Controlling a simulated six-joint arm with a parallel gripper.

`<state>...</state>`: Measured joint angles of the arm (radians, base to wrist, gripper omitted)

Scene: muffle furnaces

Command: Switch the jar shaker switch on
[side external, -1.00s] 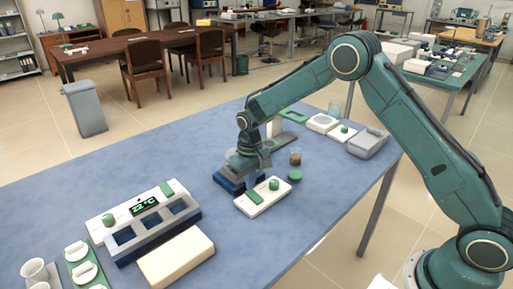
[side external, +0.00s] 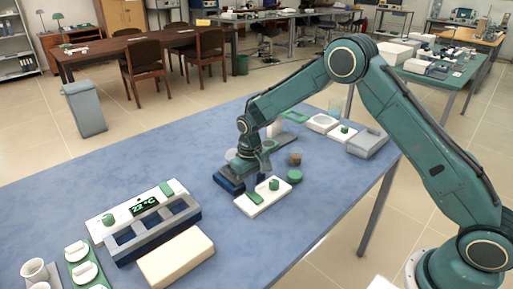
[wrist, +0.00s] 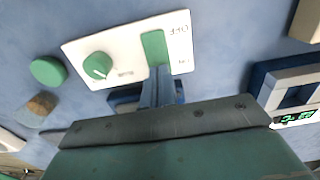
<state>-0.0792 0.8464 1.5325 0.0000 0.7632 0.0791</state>
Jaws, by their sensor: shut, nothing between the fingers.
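The jar shaker's white control panel (side external: 263,196) lies on the blue table, with a green knob (side external: 274,184) and a green switch (side external: 255,198). In the wrist view the panel (wrist: 126,62) shows the knob (wrist: 97,66) to the left of the switch (wrist: 155,47). "OFF" is printed by the switch's far end and "ON" by its near end. My gripper (wrist: 160,72) is shut and empty, its fingertips at the near, ON end of the switch. I cannot tell whether they touch it. The shaker's dark blue body (side external: 229,184) is partly hidden behind my gripper.
A green round lid (side external: 295,176) and a brown-filled jar (side external: 295,159) stand right of the panel. A rack with a "22 °C" display (side external: 145,206) and a cream block (side external: 176,257) stand at front left. The table's middle left is clear.

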